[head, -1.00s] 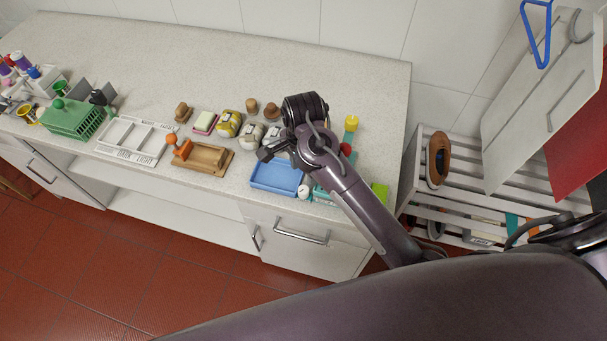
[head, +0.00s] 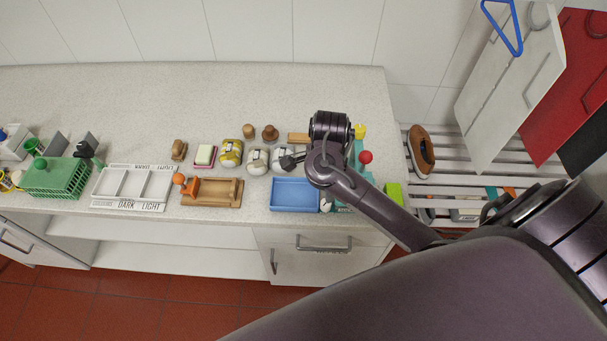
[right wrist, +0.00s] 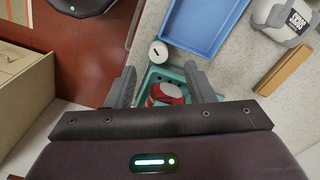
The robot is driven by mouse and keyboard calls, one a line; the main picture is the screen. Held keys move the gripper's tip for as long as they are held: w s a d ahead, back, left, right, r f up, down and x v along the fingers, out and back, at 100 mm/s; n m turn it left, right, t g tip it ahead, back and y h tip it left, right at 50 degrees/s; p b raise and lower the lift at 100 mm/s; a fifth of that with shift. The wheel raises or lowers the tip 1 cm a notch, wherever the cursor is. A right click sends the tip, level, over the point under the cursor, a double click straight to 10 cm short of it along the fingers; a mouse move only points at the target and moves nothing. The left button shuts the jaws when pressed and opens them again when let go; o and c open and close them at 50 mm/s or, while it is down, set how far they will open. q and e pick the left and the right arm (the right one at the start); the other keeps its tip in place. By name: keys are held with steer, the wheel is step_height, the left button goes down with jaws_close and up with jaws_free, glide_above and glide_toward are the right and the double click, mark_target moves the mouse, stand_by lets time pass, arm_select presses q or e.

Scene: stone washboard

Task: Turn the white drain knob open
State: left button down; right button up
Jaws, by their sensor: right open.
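The white drain knob (right wrist: 158,52) is a small round cap with a dark slot mark, beside the blue tray in the right wrist view. In the head view it shows as a white spot (head: 326,204) next to my right forearm. My right gripper (right wrist: 163,82) is open, its two fingers pointing down over a teal basin (right wrist: 196,75). The knob lies just beyond the fingertips, near the left finger, and not between them. A red and white item (right wrist: 166,93) sits in the basin between the fingers. My left gripper is out of view.
The blue tray (head: 295,208) lies left of the knob. Canisters (head: 231,153), a wooden holder (head: 212,203) and a white rack (head: 133,202) stand along the counter. A slatted rack with hanging boards is at the right. The back counter (head: 200,95) is clear.

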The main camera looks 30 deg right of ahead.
mark_target(325, 203)
steer(key=f, duration=0.1)
steer(key=d+f, duration=0.1)
steer(key=f, duration=0.3)
steer(key=shift+s+d, duration=0.3)
steer(key=shift+s, duration=0.05)
steer(key=shift+w+a+f, duration=0.1)
steer(key=shift+a+f, duration=0.1)
steer(key=shift+f, duration=0.45)
steer(key=shift+w+a+f, duration=0.1)
steer(key=shift+a+f, duration=0.05)
steer(key=shift+f, duration=0.5)
steer(key=shift+d+f, duration=0.1)
steer(key=shift+f, duration=0.05)
steer(key=shift+s+d, duration=0.1)
steer(key=shift+c, duration=0.6)
steer(key=c, duration=0.9)
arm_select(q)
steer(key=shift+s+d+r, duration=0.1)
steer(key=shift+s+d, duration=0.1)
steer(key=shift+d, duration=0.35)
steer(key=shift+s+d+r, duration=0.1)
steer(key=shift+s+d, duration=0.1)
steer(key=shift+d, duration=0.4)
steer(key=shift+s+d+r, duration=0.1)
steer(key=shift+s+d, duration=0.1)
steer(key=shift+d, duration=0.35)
arm_select(e)
steer(key=shift+o, duration=0.2)
steer(key=shift+n, duration=1.5)
steer(key=o, duration=1)
